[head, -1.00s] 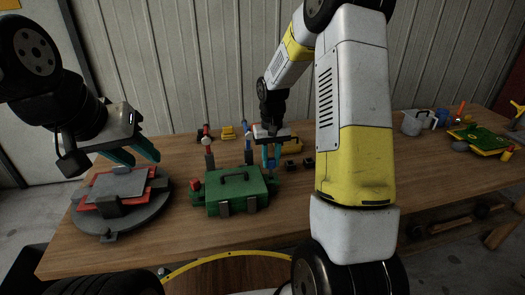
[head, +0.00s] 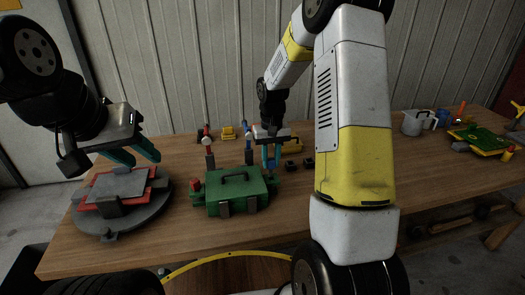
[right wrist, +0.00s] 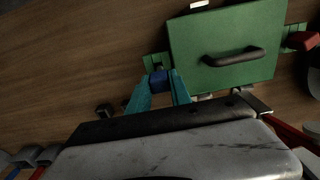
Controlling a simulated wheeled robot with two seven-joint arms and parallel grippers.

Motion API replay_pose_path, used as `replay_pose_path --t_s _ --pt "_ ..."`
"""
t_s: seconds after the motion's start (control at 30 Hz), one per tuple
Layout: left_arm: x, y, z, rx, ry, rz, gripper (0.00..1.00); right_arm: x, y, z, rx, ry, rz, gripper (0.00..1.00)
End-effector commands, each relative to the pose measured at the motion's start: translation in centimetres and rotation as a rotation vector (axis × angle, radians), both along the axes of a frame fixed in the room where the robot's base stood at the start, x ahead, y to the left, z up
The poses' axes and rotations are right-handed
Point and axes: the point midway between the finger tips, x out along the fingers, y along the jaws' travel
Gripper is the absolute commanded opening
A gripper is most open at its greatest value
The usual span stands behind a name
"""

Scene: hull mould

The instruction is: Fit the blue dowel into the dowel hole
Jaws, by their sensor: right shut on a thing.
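The blue dowel (right wrist: 158,80) is between the teal fingertips of my right gripper (right wrist: 160,88) in the right wrist view. The gripper is shut on it. The green hull mould (head: 234,192) has a side tab (right wrist: 156,61) at its right end in the head view. The dowel's end is over or at this tab; the dowel hole is hidden, so I cannot tell whether the dowel is in it. In the head view my right gripper (head: 271,160) points down beside the mould. My left gripper (head: 134,157) is open and empty above the grey round stand.
A red dowel (head: 195,185) stands at the mould's left end. The grey round stand (head: 150,216) carries red and grey plates. Small dark blocks (head: 307,162) lie right of my right gripper. A green tray (head: 482,141) is far right. The table's front strip is clear.

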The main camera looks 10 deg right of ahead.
Motion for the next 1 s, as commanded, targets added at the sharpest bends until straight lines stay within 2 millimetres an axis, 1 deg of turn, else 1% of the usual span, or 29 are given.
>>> replay_pose_path --t_s 0.17,0.5,1.0 --pt "0.00 0.00 0.00 0.000 0.000 0.000 0.36 0.01 0.01 -0.06 0.000 0.000 0.000 0.00" --pt "0.00 0.00 0.00 0.000 0.000 0.000 0.36 0.02 0.00 -0.86 0.000 0.000 0.000 0.00" --pt "0.00 0.00 0.00 0.000 0.000 0.000 0.36 0.01 0.03 0.05 0.000 0.000 0.001 0.00"
